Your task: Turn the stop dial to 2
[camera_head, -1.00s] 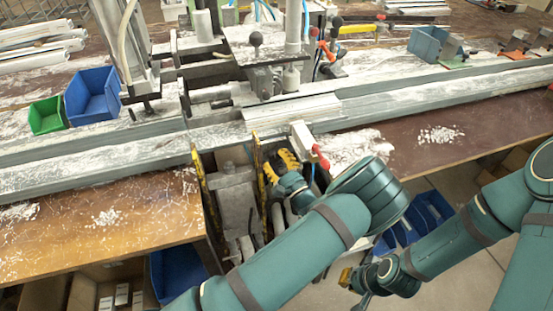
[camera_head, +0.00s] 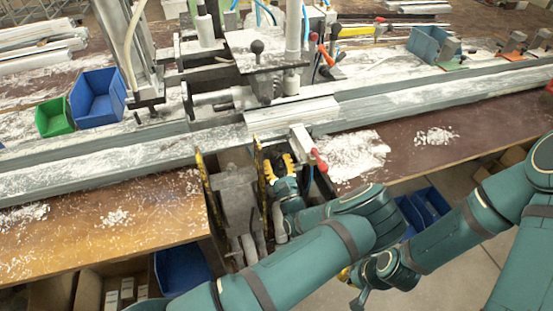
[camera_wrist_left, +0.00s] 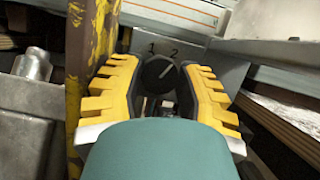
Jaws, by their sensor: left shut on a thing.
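The stop dial (camera_wrist_left: 157,76) is a dark round knob on a grey plate, seen in the left wrist view. The numbers 1 and 2 are marked above it, and its light pointer line slants up to the right, toward the 2. My left gripper (camera_wrist_left: 158,88), with yellow toothed fingers, is shut on the dial, one finger on each side. In the head view my left gripper (camera_head: 278,166) is in the gap below the rail, and the dial cannot be made out there. My right gripper (camera_head: 346,275) is low, mostly hidden by my arm, away from the bench.
A worn yellow-edged plate (camera_wrist_left: 88,45) stands close left of my left gripper. A red-tipped lever (camera_head: 319,160) is just to its right. The long grey rail (camera_head: 420,107) runs behind. Blue (camera_head: 97,97) and green (camera_head: 54,117) bins stand at the left.

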